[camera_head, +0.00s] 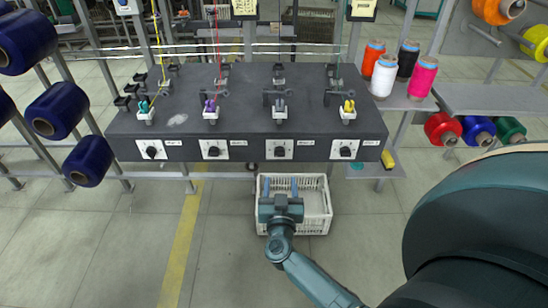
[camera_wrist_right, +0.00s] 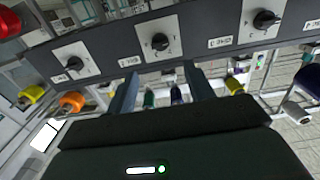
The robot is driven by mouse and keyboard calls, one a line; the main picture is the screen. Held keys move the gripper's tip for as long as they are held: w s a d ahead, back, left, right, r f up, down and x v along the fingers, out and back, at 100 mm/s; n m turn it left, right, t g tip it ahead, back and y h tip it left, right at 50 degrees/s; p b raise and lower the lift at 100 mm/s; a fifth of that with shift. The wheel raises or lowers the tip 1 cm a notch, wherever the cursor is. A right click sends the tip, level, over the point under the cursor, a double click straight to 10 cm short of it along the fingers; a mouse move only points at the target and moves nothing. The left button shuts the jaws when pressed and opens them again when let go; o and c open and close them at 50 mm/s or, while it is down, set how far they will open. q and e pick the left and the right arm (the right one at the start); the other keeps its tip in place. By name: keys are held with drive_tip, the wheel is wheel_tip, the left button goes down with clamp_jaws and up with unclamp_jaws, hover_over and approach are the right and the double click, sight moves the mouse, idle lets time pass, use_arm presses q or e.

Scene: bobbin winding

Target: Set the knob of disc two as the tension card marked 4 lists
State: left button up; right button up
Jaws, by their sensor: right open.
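A dark machine box (camera_head: 245,115) carries a row of knobs on white plates along its front, with small labels too blurred to read. Counting from the left, the second knob (camera_head: 213,151) seems to be that of disc two; it appears as the right knob (camera_wrist_right: 266,20) in the wrist view. The third knob (camera_head: 279,151) is the middle one (camera_wrist_right: 159,42) there. My right gripper (camera_head: 281,187) is open and empty, in front of and below the third knob, apart from it; its fingers (camera_wrist_right: 160,90) also show in the wrist view. Yellow cards (camera_head: 245,8) hang at the top, their writing unreadable. My left gripper is out of view.
A white crate (camera_head: 318,222) stands on the floor beneath the right gripper. Blue spools (camera_head: 56,112) are on a rack at left. Coloured thread cones (camera_head: 420,78) stand on a shelf at right. My large arm link fills the lower right. The space before the left knobs is clear.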

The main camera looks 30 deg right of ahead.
sight(280, 155)
drive_tip(key=b+x, duration=0.1)
drive_tip(key=x, duration=1)
drive_tip(key=shift+a, duration=0.1)
drive_tip(key=shift+c, duration=0.4)
drive_tip(key=c, duration=0.9)
